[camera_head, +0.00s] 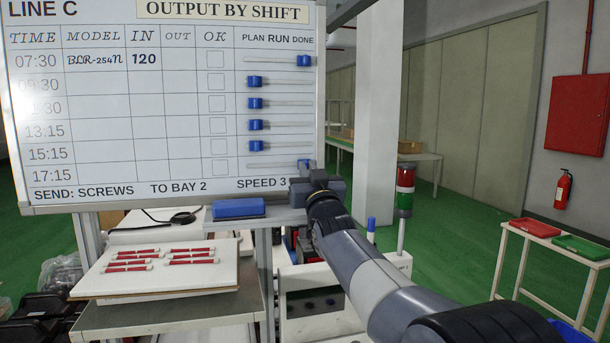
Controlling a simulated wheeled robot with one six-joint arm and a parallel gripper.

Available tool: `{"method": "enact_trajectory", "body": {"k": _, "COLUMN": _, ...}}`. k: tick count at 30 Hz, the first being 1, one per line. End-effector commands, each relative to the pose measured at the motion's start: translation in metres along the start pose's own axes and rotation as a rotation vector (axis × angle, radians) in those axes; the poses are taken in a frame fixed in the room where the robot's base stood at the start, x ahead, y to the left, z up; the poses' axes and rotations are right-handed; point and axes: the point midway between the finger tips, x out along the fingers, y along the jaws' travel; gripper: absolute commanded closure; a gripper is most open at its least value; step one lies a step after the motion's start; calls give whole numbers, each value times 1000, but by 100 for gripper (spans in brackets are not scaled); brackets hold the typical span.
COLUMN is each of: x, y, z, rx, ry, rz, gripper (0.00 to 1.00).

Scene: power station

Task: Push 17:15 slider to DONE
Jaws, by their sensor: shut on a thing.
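The whiteboard (100,130) headed OUTPUT BY SHIFT fills the upper left. Its 17:15 row (50,176) is the lowest, with a slider track (270,165) at the right. The blue 17:15 slider knob (303,162) shows at the right end of that track, under the DONE heading (303,40). My gripper (304,169) is at this knob, shut on it and hiding its lower part. The fingertips are small and partly covered by my wrist.
The 07:30 knob (304,61) is also at the right end; the other rows' knobs, such as the 15:15 knob (257,146), sit at the left. A blue eraser (238,208) lies below the board. A signal tower (405,190) stands right of my arm.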

Motion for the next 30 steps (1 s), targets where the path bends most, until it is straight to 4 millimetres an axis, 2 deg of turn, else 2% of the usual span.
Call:
{"method": "enact_trajectory", "body": {"k": 3, "x": 0, "y": 2, "z": 0, "rx": 0, "ry": -1, "rz": 4, "gripper": 100}}
{"method": "enact_trajectory", "body": {"k": 4, "x": 0, "y": 2, "z": 0, "rx": 0, "ry": -1, "rz": 4, "gripper": 89}}
{"method": "enact_trajectory", "body": {"k": 12, "x": 0, "y": 2, "z": 0, "rx": 0, "ry": 0, "rz": 3, "gripper": 68}}
{"method": "enact_trajectory", "body": {"k": 22, "x": -6, "y": 1, "z": 1, "rx": 0, "ry": -1, "rz": 2, "gripper": 68}}
{"method": "enact_trajectory", "body": {"k": 26, "x": -24, "y": 1, "z": 2, "rx": 0, "ry": 0, "rz": 2, "gripper": 68}}
{"method": "enact_trajectory", "body": {"k": 30, "x": -50, "y": 1, "z": 3, "rx": -1, "ry": 1, "rz": 3, "gripper": 68}}
